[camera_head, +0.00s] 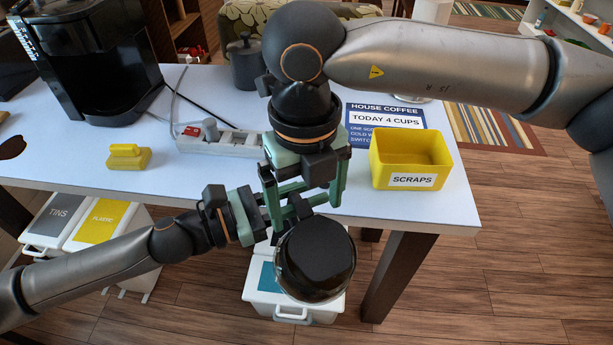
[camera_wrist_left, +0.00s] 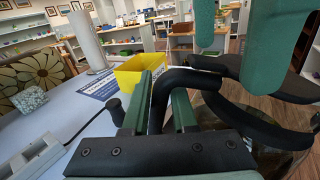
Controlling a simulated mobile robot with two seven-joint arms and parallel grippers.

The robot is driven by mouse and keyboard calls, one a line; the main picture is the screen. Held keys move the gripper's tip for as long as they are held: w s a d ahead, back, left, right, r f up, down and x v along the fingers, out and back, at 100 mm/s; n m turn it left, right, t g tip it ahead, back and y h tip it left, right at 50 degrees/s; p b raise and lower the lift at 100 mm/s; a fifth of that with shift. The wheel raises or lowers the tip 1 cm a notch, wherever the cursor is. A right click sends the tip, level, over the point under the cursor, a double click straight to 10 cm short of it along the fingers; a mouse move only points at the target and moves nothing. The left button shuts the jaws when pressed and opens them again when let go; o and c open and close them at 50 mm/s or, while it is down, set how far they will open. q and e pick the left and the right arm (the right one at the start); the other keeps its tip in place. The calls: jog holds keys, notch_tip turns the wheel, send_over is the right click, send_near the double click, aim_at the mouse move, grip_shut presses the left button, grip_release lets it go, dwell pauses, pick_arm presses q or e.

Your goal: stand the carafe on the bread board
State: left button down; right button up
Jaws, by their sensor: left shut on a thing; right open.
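The carafe (camera_head: 316,262), round dark glass with a black lid, is held off the table past its front edge. My left gripper (camera_head: 296,204) is shut on its black handle; the handle (camera_wrist_left: 158,98) shows between the fingers in the left wrist view, with the dark glass (camera_wrist_left: 262,150) at right. My right gripper (camera_head: 306,214) comes down from above, its fingers open and spread around the left gripper's fingers, close to the carafe. Whether it touches the carafe I cannot tell. I cannot make out the bread board for certain in either view.
The white table (camera_head: 60,165) holds a black coffee maker (camera_head: 95,65), a power strip (camera_head: 222,142), a yellow object (camera_head: 125,156), a dark canister (camera_head: 245,66), a blue sign (camera_head: 385,122) and a yellow scraps bin (camera_head: 412,160). A dark brown patch (camera_head: 12,147) lies far left. Bins stand below.

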pick_arm(q)
jog(key=shift+r, duration=0.2)
pick_arm(e)
jog(key=shift+f, duration=0.4)
